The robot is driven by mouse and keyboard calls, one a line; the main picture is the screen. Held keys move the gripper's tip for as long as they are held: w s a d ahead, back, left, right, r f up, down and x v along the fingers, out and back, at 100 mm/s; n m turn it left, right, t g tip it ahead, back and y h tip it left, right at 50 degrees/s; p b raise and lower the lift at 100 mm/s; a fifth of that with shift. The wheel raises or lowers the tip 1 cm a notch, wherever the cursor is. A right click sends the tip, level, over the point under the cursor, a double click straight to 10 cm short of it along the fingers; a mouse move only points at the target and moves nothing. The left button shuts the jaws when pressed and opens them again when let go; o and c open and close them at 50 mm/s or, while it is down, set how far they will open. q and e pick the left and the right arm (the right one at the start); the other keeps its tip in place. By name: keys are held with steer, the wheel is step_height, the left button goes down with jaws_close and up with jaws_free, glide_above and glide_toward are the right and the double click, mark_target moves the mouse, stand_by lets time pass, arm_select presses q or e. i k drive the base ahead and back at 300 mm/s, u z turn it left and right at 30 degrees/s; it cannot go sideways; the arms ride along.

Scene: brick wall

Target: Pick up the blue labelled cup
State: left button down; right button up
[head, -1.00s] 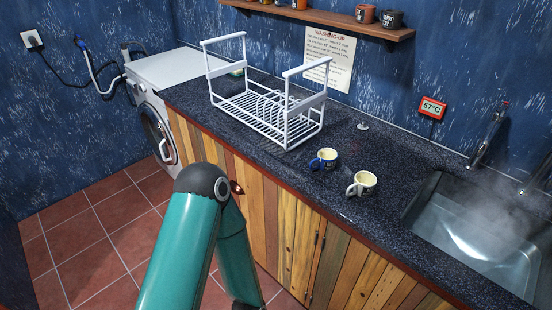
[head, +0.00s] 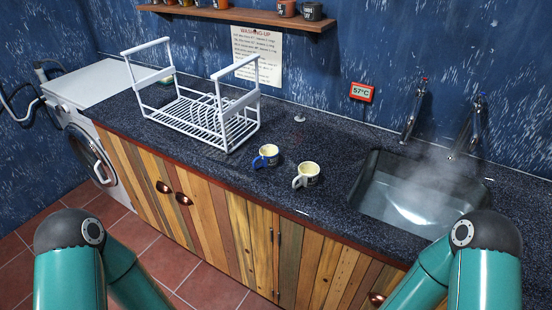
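A blue cup (head: 265,156) with a pale inside stands upright on the dark speckled worktop (head: 330,150), near its front edge. Any label on it is too small to read. A cream cup (head: 307,174) stands upright just to its right and nearer to me, its handle toward the left. Both cups are apart from my arms. My left and right arms show only as teal links at the bottom left and bottom right. Both grippers are out of view.
A white dish rack (head: 205,115) stands left of the cups. A steaming sink (head: 420,200) with taps is on the right, near a 57°C display (head: 361,92). A shelf (head: 230,15) with several pots is above. A washing machine (head: 88,140) stands at left.

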mark_target(269, 154)
steer(key=z, duration=0.35)
steer(key=i, duration=0.15)
steer(key=u, duration=2.2)
steer(key=i, duration=1.7)
steer(key=z, duration=3.2)
